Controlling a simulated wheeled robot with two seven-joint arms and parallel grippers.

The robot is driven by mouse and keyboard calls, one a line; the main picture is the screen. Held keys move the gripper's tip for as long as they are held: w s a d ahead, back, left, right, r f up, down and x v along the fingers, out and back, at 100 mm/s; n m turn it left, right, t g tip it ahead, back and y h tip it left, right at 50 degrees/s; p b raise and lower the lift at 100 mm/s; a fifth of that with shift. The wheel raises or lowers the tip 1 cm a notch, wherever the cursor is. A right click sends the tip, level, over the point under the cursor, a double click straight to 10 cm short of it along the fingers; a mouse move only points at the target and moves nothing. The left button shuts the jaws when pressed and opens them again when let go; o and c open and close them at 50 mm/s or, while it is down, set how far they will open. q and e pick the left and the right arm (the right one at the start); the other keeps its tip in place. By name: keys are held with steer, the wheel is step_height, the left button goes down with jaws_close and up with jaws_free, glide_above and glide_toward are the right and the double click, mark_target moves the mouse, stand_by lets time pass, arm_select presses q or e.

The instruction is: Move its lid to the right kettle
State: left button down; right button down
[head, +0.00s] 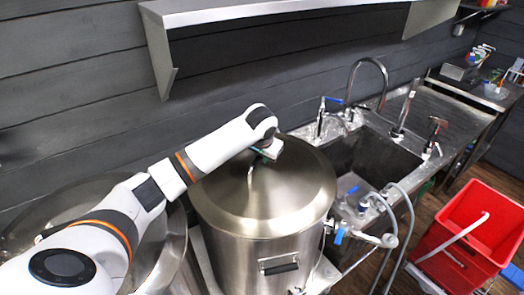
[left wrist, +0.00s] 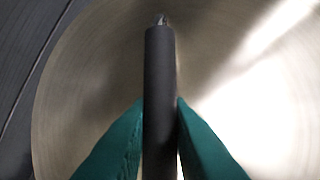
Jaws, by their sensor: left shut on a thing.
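The right kettle (head: 260,250) is a large steel vessel in the middle of the head view. A round steel lid (head: 300,185) covers its top; I see no clear gap at the rim. My left gripper (head: 268,152) is over the far part of the lid. In the left wrist view its green fingers (left wrist: 160,112) are shut on the lid's dark bar handle (left wrist: 160,75), with the lid surface (left wrist: 90,80) behind. The left kettle (head: 178,250) stands at the left, partly hidden by my left arm, and its top looks open. My right gripper is not in view.
A steel sink (head: 375,160) with a curved tap (head: 372,65) and hoses lies right of the kettle. A red bucket (head: 470,230) stands on the floor at the right. A wall shelf (head: 250,12) hangs above and behind.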

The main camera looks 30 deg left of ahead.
arm_select(q)
steer(key=shift+w+f, duration=0.15)
steer(key=shift+f, duration=0.05)
steer(key=c, duration=1.4)
jaws_free()
steer(key=shift+o, duration=0.6)
steer(key=shift+s, duration=0.2)
steer(key=shift+f, duration=0.15)
steer(key=shift+d+r, duration=0.1)
steer(key=shift+r, duration=0.15)
steer(key=b+v, duration=0.4)
steer(key=v, duration=0.8)
